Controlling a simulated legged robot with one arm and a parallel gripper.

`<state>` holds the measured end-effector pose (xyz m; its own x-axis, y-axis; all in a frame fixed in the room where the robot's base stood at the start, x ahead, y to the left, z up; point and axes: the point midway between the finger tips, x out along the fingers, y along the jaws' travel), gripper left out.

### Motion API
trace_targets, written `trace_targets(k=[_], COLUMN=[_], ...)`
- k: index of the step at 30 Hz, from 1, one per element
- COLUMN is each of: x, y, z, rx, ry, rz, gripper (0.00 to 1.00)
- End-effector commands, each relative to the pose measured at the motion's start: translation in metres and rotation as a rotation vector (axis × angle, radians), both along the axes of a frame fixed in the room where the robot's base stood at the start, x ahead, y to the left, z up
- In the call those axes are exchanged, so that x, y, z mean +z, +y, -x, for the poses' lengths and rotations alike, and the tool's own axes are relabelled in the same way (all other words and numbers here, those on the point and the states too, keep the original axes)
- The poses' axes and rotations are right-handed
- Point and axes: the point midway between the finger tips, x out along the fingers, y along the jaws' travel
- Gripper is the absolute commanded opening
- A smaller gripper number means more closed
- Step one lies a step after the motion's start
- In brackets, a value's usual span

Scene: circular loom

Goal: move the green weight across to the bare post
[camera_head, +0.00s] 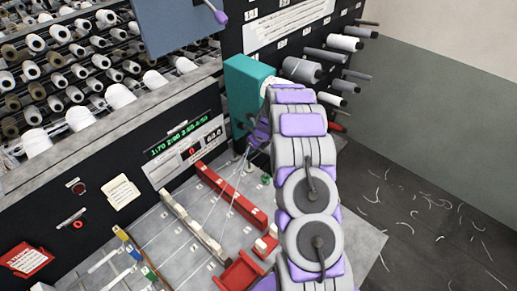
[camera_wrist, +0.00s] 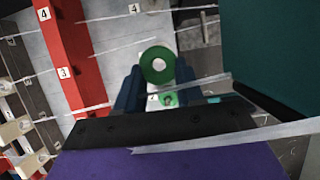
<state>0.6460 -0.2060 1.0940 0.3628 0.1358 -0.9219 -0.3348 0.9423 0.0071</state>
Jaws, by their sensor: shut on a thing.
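The green weight (camera_wrist: 146,66) shows in the wrist view as a green ring with a pale grey centre. It sits between the dark blue fingers of my gripper (camera_wrist: 158,88), which is shut on it. Just below it in that view is a smaller green piece (camera_wrist: 168,100), partly hidden by the gripper; I cannot tell whether it is a post base. In the head view my arm's purple end is over the table's back edge, and the fingertips and held weight are not clear. A small green piece (camera_head: 265,179) lies on the table there. I cannot pick out the bare post.
A teal box (camera_head: 246,88) stands close beside my wrist and fills the right of the wrist view (camera_wrist: 275,50). Pale straps run across the table. A red tray (camera_head: 240,273) is nearer.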

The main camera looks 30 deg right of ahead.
Motion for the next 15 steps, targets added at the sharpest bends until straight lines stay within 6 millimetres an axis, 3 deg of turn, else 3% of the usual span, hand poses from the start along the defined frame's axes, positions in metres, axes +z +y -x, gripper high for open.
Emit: trace_targets(k=[6,15], x=[-0.02,-0.043], y=[0.008,-0.003], z=[-0.006,0.0], rx=[0.016,0.008], ry=[-0.004,-0.007], rz=[0.008,-0.001], gripper=[0.01,0.01])
